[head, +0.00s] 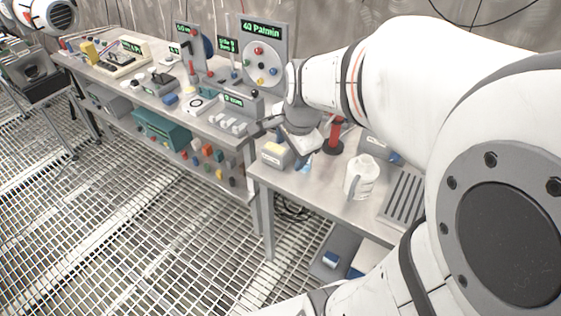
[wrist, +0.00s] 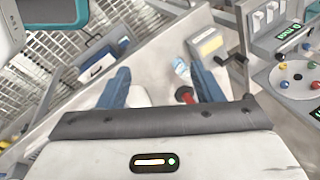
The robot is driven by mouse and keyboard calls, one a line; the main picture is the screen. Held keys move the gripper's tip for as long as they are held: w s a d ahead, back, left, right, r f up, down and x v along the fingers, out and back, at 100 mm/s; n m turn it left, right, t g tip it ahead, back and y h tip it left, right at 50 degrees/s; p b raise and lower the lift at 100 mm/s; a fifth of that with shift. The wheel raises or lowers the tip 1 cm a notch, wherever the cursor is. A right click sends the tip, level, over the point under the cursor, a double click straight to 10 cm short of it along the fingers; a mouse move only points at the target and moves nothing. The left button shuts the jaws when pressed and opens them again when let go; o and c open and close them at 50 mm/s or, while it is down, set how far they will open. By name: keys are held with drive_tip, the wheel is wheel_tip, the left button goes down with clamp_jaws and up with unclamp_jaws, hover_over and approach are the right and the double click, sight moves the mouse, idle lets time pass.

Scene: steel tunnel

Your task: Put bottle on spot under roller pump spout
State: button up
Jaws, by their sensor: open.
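The roller pump (head: 262,62) is an upright grey panel with a green display and a disc of coloured rollers. It also shows at the right edge of the wrist view (wrist: 292,80). A small clear bluish item, perhaps the bottle (wrist: 181,68), lies on the bench between my fingers in the picture; in the head view it is a pale blue patch (head: 304,166) beside my gripper. My gripper (head: 301,143) is open and empty above the near bench; its blue fingers (wrist: 163,82) stand wide apart in the wrist view. I cannot make out the spot or spout clearly.
A yellow-and-white box (head: 276,156), a red stand (head: 333,138), a white jug (head: 361,178) and a slotted grey tray (head: 402,196) stand on the near bench (head: 325,188). The far bench is crowded with devices. The grated floor (head: 150,235) is open in front.

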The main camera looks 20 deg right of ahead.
drive_tip(key=s+a+n, duration=0.3)
drive_tip(key=s+n, duration=0.7)
drive_tip(key=n, duration=0.5)
drive_tip(key=shift+a+r+g, duration=0.3)
drive_tip(key=shift+a+r, duration=0.05)
drive_tip(key=shift+r, duration=0.05)
